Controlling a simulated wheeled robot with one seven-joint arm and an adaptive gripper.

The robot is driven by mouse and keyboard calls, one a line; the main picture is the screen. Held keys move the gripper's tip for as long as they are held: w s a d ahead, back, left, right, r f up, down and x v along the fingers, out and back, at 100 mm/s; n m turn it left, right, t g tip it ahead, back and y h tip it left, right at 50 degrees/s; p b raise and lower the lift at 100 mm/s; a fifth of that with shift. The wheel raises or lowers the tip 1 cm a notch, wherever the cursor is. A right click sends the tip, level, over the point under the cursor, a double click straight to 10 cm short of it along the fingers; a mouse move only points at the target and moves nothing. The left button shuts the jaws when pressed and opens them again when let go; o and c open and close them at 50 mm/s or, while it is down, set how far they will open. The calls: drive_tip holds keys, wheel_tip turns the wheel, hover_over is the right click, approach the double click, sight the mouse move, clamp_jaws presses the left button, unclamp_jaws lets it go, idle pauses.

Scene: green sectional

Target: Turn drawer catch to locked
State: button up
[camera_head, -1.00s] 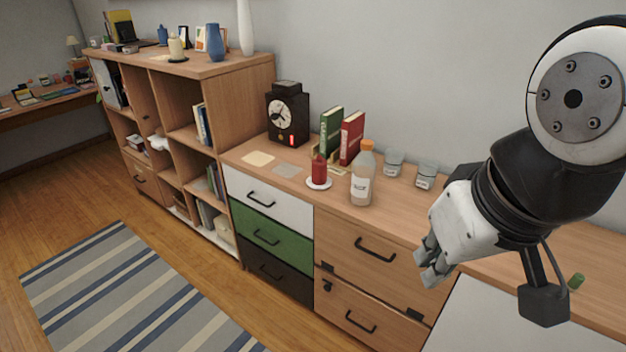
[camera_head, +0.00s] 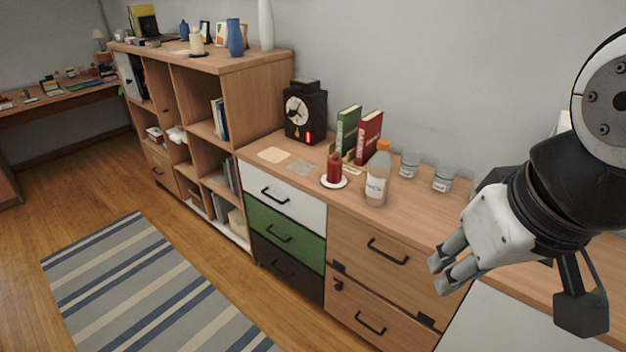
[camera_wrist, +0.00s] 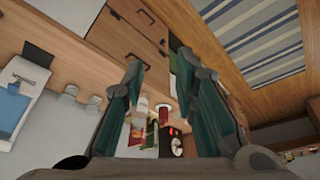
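A small dark catch (camera_head: 338,286) sits at the upper left of the lower wooden drawer (camera_head: 372,312), just under a black bracket (camera_head: 339,267) at the gap between the two wooden drawers. The catch is too small to tell which way it is turned. My gripper (camera_head: 438,276) hangs to the right of the catch, in front of the cabinet and apart from it. In the wrist view the two fingers of my gripper (camera_wrist: 168,80) are spread with nothing between them.
On the cabinet top stand a bottle (camera_head: 377,175), a red candle (camera_head: 334,170), glass jars (camera_head: 443,178), books (camera_head: 368,138) and a black clock (camera_head: 305,112). White, green and black drawers lie left of the wooden ones. A striped rug (camera_head: 150,285) lies on the open floor.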

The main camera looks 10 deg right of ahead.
drive_tip(key=shift+o, duration=1.1)
drive_tip(key=w+d+f+n+g+h+b, duration=0.1)
drive_tip(key=w+f+n+g+h+b, duration=0.1)
drive_tip(key=w+f+n+b, duration=0.5)
drive_tip(key=w+f+n+g, duration=0.1)
drive_tip(key=w+f, duration=0.3)
drive_tip(key=w, duration=0.4)
drive_tip(key=shift+f+g+h, duration=0.2)
drive_tip(key=shift+g+h, duration=0.2)
drive_tip(key=w+a+f+n+h+b, duration=0.2)
drive_tip(key=w+f+n+h+b, duration=0.15)
drive_tip(key=w+f+n, duration=0.55)
drive_tip(key=w+a+f+n+t+h+b, duration=0.1)
drive_tip(key=w+a+f+n+h+b, duration=0.25)
drive_tip(key=f, duration=0.95)
drive_tip(key=w+a+f+n+h+b, duration=0.15)
drive_tip(key=w+f+n+b, duration=0.3)
drive_tip(key=w+f, duration=0.45)
wheel_tip(320, 180, down, 12)
drive_tip(key=w+a+n+t+h+b, duration=0.1)
drive_tip(key=a+n+t+h+b, duration=0.15)
drive_tip(key=n, duration=0.35)
drive_tip(key=n+t+y+b, duration=0.1)
drive_tip(key=n+t+b, duration=0.75)
drive_tip(key=n, duration=0.55)
approach(337, 289)
drive_tip(key=shift+t, duration=0.3)
drive_tip(key=x, duration=0.9)
drive_tip(key=shift+d+p, duration=0.15)
drive_tip(key=shift+p, duration=0.25)
